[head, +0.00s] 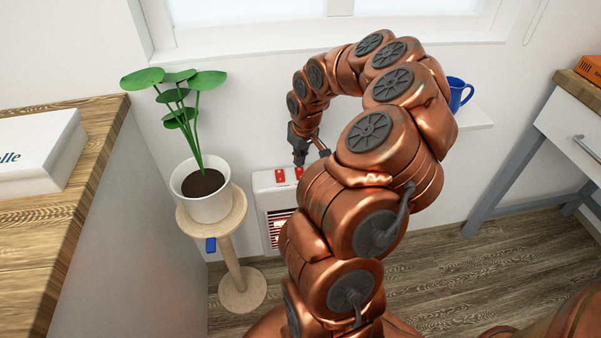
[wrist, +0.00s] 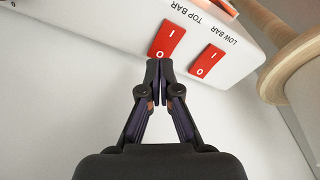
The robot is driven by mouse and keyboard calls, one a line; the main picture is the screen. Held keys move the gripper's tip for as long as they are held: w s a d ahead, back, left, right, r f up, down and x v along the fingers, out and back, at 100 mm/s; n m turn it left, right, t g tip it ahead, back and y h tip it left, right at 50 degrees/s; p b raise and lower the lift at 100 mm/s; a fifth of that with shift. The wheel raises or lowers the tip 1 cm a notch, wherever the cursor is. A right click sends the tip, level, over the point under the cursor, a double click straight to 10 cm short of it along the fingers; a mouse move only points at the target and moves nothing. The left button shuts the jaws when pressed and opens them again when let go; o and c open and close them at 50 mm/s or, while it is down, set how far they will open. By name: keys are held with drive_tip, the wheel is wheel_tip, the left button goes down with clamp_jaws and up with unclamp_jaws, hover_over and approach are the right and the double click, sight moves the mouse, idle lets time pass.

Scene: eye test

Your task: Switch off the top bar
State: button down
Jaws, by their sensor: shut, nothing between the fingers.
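A white heater (head: 261,201) stands against the wall, with two red rocker switches on its top. The TOP BAR switch (wrist: 168,36) shows in the wrist view, left of the LOW BAR switch (wrist: 207,60); both are marked I and O. In the head view the top bar switch (head: 299,173) is the right one and the low bar switch (head: 280,176) the left. My gripper (wrist: 159,64) is shut and empty, its tips at the O end of the top bar switch. I cannot tell whether they touch it. My gripper (head: 300,162) also shows in the head view.
A potted plant (head: 208,205) on a round wooden stand (head: 232,235) is close left of the heater. A wooden-topped counter (head: 80,190) is at the left. A blue mug (head: 459,94) sits on a shelf (head: 477,121) at the right.

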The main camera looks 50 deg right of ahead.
sight(299, 170)
drive_tip(key=shift+f+b, duration=0.7)
drive_tip(key=shift+f, duration=0.4)
idle(0.8)
drive_tip(key=shift+r, duration=0.1)
drive_tip(key=shift+r+p, duration=1.3)
drive_tip(key=shift+r, duration=2.15)
